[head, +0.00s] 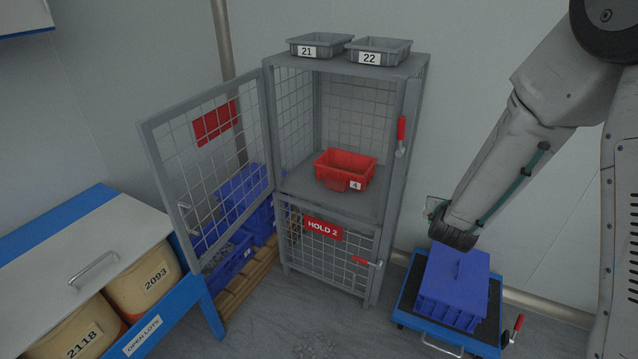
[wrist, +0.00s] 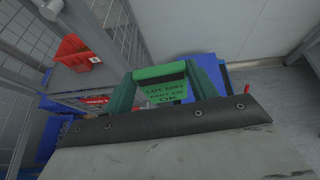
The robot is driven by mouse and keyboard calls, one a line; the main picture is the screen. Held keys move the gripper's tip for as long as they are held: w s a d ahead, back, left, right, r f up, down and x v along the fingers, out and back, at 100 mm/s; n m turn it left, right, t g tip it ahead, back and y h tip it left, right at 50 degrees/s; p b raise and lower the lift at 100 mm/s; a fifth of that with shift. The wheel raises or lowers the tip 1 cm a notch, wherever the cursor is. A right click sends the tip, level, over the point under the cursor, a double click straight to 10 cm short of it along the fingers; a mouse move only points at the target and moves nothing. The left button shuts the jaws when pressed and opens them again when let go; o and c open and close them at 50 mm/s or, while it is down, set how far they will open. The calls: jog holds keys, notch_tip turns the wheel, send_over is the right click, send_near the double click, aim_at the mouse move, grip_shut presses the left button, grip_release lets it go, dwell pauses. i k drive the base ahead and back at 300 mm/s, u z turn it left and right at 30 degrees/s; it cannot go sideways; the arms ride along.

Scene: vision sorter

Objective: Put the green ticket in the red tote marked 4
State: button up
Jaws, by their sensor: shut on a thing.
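The red tote marked 4 (head: 333,174) stands on the upper shelf of the mesh cabinet, behind its opened upper door. It also shows at the left of the wrist view (wrist: 68,48). In the head view my gripper (head: 432,207) is right of the cabinet, above the blue crate on the cart, and apart from the tote. My wrist hides most of it there, and the ticket is not clear.
The mesh door (head: 166,160) is swung out to the left. The lower compartment marked HOLD 2 (head: 323,230) is shut. Grey bins 21 (head: 322,40) and 22 (head: 384,47) sit on top. A blue crate (head: 452,285) rests on a cart. A drum bench (head: 70,245) stands left.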

aim_at(336, 186)
jog(key=u, duration=0.35)
jog(key=i, duration=1.5)
jog(key=u, duration=0.1)
